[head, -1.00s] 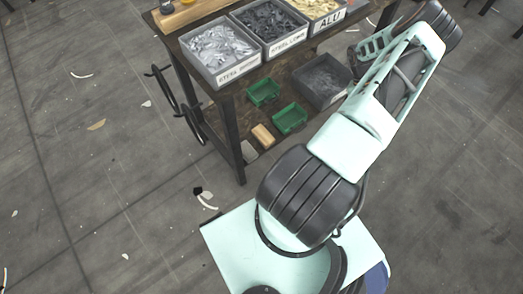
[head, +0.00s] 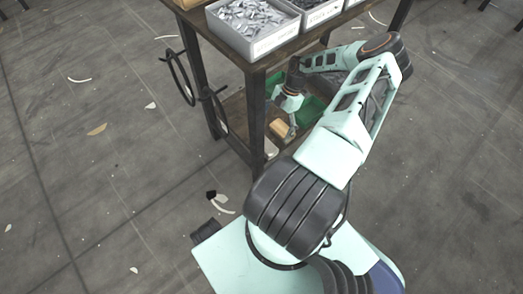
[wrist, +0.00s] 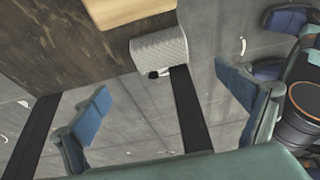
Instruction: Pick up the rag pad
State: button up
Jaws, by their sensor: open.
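The rag pad (wrist: 160,52), a pale grey quilted pad, lies at the edge of the wooden lower shelf in the wrist view, partly overhanging it. In the head view a small pale part of the rag pad (head: 270,149) shows beside the table leg. My gripper (wrist: 166,101) is open and empty. Its two blue-padded fingers are spread wide, left and right of the pad in the picture, and apart from it. In the head view my gripper (head: 291,127) is under the tabletop near the shelf; its fingertips are hard to make out.
A wooden block (wrist: 120,10) lies behind the pad; it also shows in the head view (head: 279,128). Green bins (head: 309,109) stand farther back on the shelf. A dark table leg (head: 254,115) is close to my gripper. A metal-parts bin (head: 252,28) sits above.

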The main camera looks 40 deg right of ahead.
aim_at(267, 145)
jog(key=b+x, duration=0.4)
jog(key=x, duration=0.6)
jog(key=shift+s+a+f, duration=0.1)
jog(key=shift+a+f, duration=0.05)
jog(key=shift+f, duration=0.1)
jog(key=shift+c, duration=0.2)
jog(key=c, duration=1.2)
notch_tip(267, 145, up, 10)
jog(key=p, duration=0.4)
jog(key=shift+r, duration=0.1)
jog(key=o, duration=0.6)
jog(key=c, duration=0.5)
